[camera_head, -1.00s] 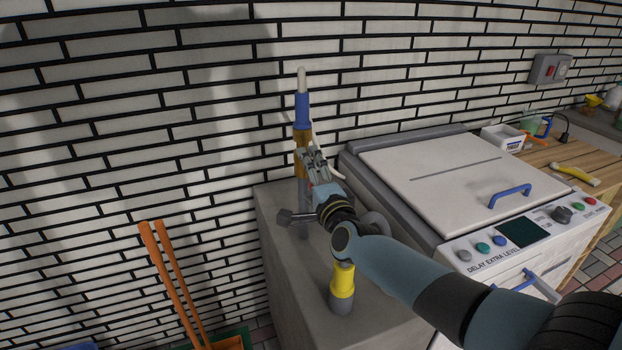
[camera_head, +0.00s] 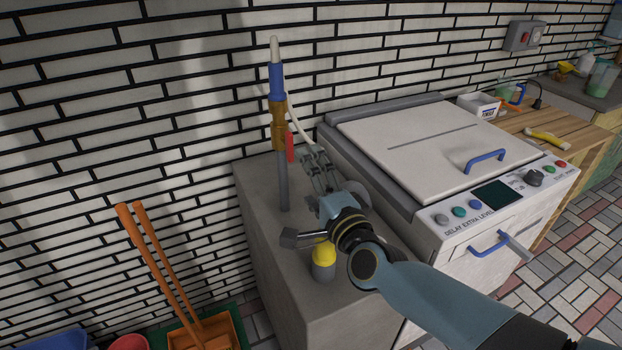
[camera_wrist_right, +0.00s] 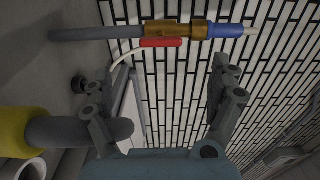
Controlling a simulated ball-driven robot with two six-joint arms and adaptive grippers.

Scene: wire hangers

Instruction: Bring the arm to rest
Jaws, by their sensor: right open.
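My right gripper (camera_head: 312,167) is open and empty above the grey counter block, just right of an upright pipe stand. The stand has a grey pole, a brass valve body (camera_head: 279,125) with a red lever (camera_head: 290,147), and a blue section with a pale tip. In the right wrist view the brass valve (camera_wrist_right: 181,31) and red lever (camera_wrist_right: 161,43) lie sideways beyond the spread fingers (camera_wrist_right: 165,95), apart from them. A yellow-and-grey fitting (camera_head: 323,262) stands on the counter, partly hidden by my right wrist. My left gripper is out of view.
The grey counter (camera_head: 262,215) adjoins a white machine (camera_head: 440,145) with blue handles and buttons. A wooden bench (camera_head: 560,135) with a white box (camera_head: 479,105) is further right. Orange handles and a dustpan (camera_head: 215,330) are at lower left. A brick wall stands behind.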

